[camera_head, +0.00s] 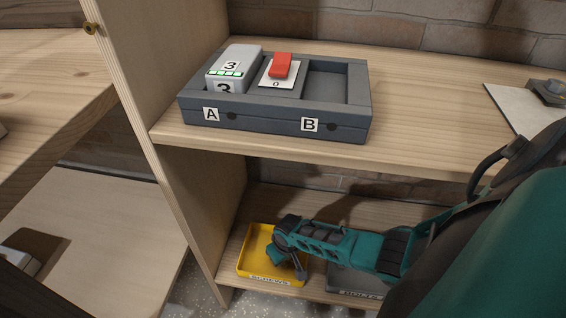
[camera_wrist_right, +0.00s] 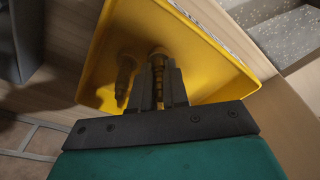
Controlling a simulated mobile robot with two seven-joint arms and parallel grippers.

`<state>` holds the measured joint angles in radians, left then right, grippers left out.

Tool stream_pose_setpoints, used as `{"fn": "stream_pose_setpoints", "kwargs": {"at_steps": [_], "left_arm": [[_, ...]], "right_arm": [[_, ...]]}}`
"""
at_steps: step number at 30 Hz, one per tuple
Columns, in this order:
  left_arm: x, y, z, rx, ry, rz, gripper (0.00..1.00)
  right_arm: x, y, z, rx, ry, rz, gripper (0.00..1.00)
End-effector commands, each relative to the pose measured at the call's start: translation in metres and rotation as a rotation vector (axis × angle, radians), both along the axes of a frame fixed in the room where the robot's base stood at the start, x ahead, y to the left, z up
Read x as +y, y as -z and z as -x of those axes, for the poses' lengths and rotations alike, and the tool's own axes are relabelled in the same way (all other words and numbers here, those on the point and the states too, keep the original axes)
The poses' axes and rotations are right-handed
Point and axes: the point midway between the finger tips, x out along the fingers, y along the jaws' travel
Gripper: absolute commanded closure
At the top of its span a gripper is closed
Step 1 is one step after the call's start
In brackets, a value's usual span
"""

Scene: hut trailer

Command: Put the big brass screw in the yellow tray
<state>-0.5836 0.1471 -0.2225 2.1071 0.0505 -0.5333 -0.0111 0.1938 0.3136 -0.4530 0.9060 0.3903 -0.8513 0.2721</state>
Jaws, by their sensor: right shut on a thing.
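The yellow tray (camera_head: 246,262) stands on the lower shelf, with a label that seems to read SCREWS on its front. My right gripper (camera_head: 286,262) reaches in from the right and is over this tray. In the right wrist view the gripper (camera_wrist_right: 159,92) is shut on the brass screw (camera_wrist_right: 157,68), which points away from the camera above the yellow tray floor (camera_wrist_right: 195,70). A darker screw-like shape (camera_wrist_right: 125,78) shows beside it; I cannot tell whether it is a shadow or another screw. Whether the held screw touches the tray is unclear. My left gripper is not in view.
A grey tray (camera_head: 350,284) labelled BOLTS stands right of the yellow one, partly under my right arm. The upper shelf (camera_head: 430,150) is close above the arm. It carries a dark box (camera_head: 270,116) marked A and B. A wooden side panel (camera_head: 135,90) bounds the left.

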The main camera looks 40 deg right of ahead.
Motion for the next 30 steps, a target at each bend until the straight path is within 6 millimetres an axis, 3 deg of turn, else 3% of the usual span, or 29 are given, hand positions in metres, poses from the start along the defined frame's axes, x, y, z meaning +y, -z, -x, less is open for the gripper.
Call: {"fn": "stream_pose_setpoints", "kwargs": {"at_steps": [8,14,15,17,26,30], "left_arm": [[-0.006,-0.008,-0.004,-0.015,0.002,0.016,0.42],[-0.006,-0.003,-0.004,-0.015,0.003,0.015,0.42],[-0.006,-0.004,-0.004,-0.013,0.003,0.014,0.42],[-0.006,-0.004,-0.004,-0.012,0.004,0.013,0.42],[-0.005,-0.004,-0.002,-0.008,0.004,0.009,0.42],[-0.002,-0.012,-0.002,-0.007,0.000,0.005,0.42]], "right_arm": [[0.000,0.005,0.000,-0.002,0.000,-0.001,1.00],[0.000,0.011,0.000,-0.001,0.000,-0.001,1.00],[0.000,0.009,0.000,-0.001,0.000,0.000,0.82],[0.000,0.009,0.000,-0.001,0.000,0.000,0.76],[0.000,0.006,0.000,-0.001,0.000,0.000,0.75],[0.000,-0.008,0.001,-0.001,-0.001,0.000,0.75]]}}
